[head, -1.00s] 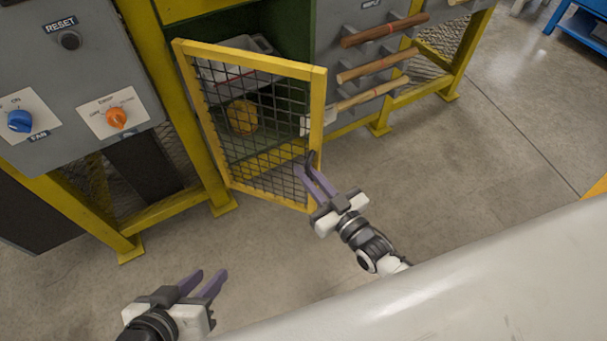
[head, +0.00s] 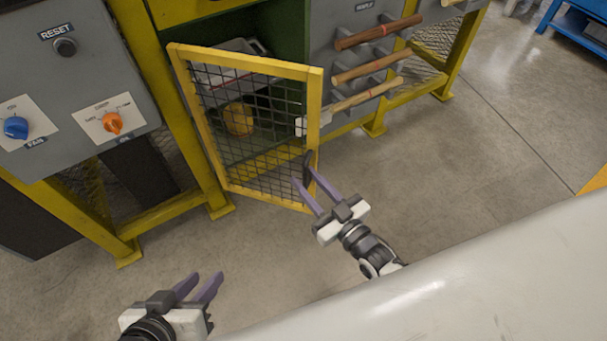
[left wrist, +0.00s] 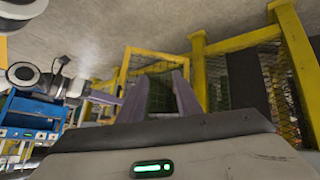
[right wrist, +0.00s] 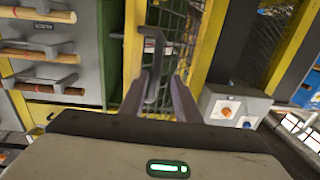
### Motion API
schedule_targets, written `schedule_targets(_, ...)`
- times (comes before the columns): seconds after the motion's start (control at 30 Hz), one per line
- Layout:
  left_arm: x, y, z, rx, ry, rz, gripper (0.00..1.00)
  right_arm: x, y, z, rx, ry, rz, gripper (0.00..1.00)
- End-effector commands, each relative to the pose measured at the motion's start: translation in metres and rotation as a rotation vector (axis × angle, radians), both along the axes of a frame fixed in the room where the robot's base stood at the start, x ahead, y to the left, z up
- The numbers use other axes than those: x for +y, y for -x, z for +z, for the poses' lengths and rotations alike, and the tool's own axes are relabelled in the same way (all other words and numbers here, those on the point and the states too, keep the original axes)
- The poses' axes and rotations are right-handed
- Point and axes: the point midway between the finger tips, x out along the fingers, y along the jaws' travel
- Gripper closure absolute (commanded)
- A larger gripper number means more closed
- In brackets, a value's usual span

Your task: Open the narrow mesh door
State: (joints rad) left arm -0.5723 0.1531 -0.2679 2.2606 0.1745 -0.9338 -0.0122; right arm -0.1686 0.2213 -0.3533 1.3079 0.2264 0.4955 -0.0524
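The narrow mesh door (head: 318,110) has a yellow frame and dark wire mesh, and stands partly open in front of the green cabinet. Its dark handle (head: 308,165) is on the right frame bar, low down. My right gripper (head: 309,184) is open at the handle. In the right wrist view the handle (right wrist: 152,45) reaches down between the two spread fingers (right wrist: 158,90); contact cannot be told. My left gripper (head: 203,282) is open and empty above the floor, away from the door. The left wrist view shows the door beyond its fingers (left wrist: 165,85).
Inside the cabinet are a grey bin (head: 230,70) and a yellow object (head: 238,118). A rack with wooden-handled tools (head: 370,67) is right of the door. A control panel (head: 70,80) with knobs is at left. Bare floor (head: 440,180) lies in front and to the right.

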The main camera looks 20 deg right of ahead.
Motion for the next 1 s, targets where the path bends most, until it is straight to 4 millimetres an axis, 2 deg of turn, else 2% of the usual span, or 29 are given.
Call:
schedule_targets(0.2, 0.009, 0.005, 0.005, -0.021, 0.003, 0.043, 0.69, -0.012, 0.045, 0.001, 0.005, 0.001, 0.001, 0.70)
schedule_targets(0.4, 0.012, 0.007, 0.008, -0.039, 0.007, 0.063, 0.69, -0.020, 0.072, 0.001, 0.002, 0.001, 0.001, 0.70)
schedule_targets(0.53, 0.013, 0.007, 0.009, -0.044, 0.008, 0.067, 0.69, -0.022, 0.079, 0.001, 0.000, 0.000, 0.001, 0.70)
schedule_targets(0.77, 0.013, 0.006, 0.009, -0.046, 0.008, 0.068, 0.69, -0.023, 0.080, 0.000, 0.000, 0.000, 0.001, 0.70)
schedule_targets(0.8, 0.013, 0.006, 0.009, -0.046, 0.009, 0.067, 0.69, -0.023, 0.080, 0.000, 0.000, 0.000, 0.001, 0.72)
schedule_targets(0.9, 0.014, 0.007, 0.011, -0.044, 0.007, 0.068, 0.69, -0.022, 0.080, 0.005, 0.000, 0.000, 0.001, 0.89)
schedule_targets(0.97, 0.015, 0.008, 0.017, -0.045, 0.002, 0.071, 0.69, -0.022, 0.080, 0.014, -0.001, 0.000, 0.001, 0.99)
schedule_targets(1.0, 0.017, 0.009, 0.022, -0.047, -0.003, 0.074, 0.69, -0.022, 0.080, 0.023, -0.001, 0.000, 0.001, 1.00)
